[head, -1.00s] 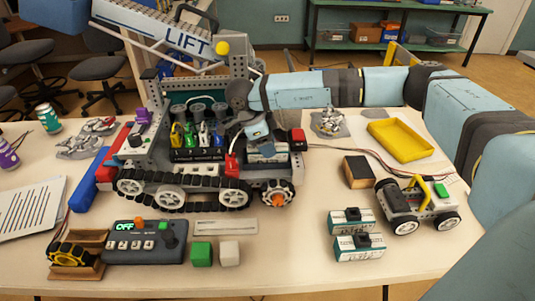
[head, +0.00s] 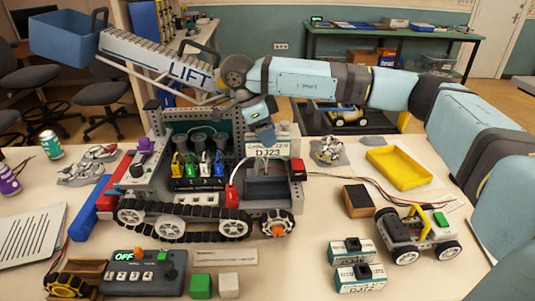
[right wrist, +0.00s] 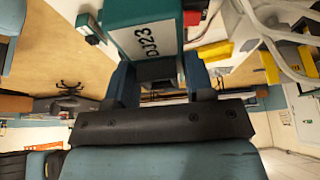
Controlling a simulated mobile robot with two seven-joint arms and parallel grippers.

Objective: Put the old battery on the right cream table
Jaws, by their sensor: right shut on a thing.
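The old battery, a white and teal block marked DJ23 (head: 272,148), is held above the tracked robot (head: 180,218). My right gripper (head: 262,122) is shut on it from above. In the right wrist view the battery (right wrist: 147,42) sits between the fingers (right wrist: 158,84). The bay (head: 268,186) below it in the tracked robot looks dark and empty. The cream table (head: 295,262) carries the tracked robot and has bare surface to its right. My left gripper is not in view.
Two batteries (head: 352,249) (head: 360,277) lie at the front right. A small wheeled rover (head: 415,235), a dark box (head: 357,200) and a yellow tray (head: 399,168) are also at right. Wires run behind them. The lift arm (head: 170,65) with a blue bin (head: 68,36) rises behind left.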

